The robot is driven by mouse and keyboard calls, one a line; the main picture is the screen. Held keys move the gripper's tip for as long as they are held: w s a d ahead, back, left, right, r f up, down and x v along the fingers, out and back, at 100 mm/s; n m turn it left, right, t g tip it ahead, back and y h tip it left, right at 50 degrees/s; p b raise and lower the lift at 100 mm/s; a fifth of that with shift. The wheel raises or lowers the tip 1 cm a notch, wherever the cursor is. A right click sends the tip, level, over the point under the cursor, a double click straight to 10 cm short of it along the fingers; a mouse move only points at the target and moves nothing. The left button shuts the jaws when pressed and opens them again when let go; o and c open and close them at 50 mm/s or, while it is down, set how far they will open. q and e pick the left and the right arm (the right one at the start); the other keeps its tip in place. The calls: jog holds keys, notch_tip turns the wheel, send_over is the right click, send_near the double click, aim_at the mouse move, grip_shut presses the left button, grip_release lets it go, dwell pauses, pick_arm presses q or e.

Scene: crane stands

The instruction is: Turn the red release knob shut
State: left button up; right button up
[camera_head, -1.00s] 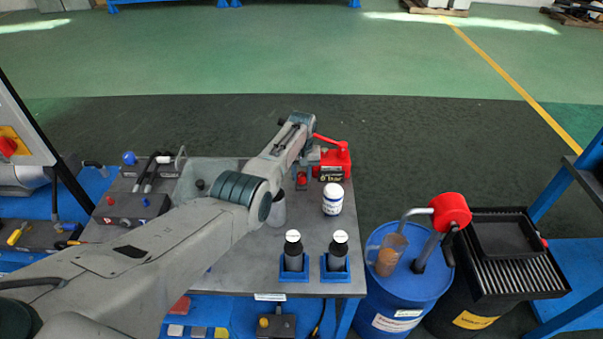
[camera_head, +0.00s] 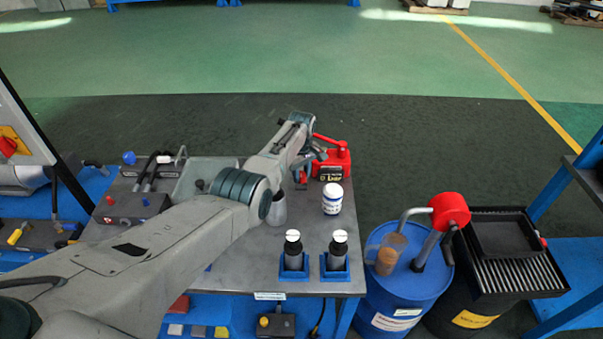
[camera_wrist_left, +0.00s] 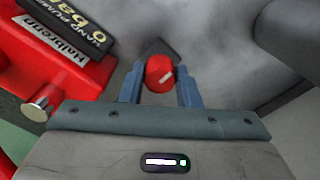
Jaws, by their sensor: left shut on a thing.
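The red release knob (camera_wrist_left: 160,73) shows in the left wrist view between the two blue-grey fingers of my left gripper (camera_wrist_left: 161,88). It has a pale mark across its face. The fingers are shut on the knob's sides. In the head view my left gripper (camera_head: 308,160) reaches to the red hand pump (camera_head: 333,162) at the back of the bench, and the arm and gripper hide most of the knob there. The pump's red body also shows at the left of the wrist view (camera_wrist_left: 30,62), with a black label. My right gripper is not in view.
A white jar with a blue band (camera_head: 332,199) and two black-capped bottles in blue holders (camera_head: 294,262) stand on the grey bench in front of the pump. A metal cup (camera_head: 277,210) stands beside my arm. A blue drum (camera_head: 402,285) is to the right.

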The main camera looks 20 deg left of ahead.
aim_at(302, 174)
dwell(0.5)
pick_arm(q)
jog(key=o, duration=1)
jog(key=shift+r, duration=0.25)
notch_tip(302, 174, up, 10)
jog(key=shift+r, duration=0.15)
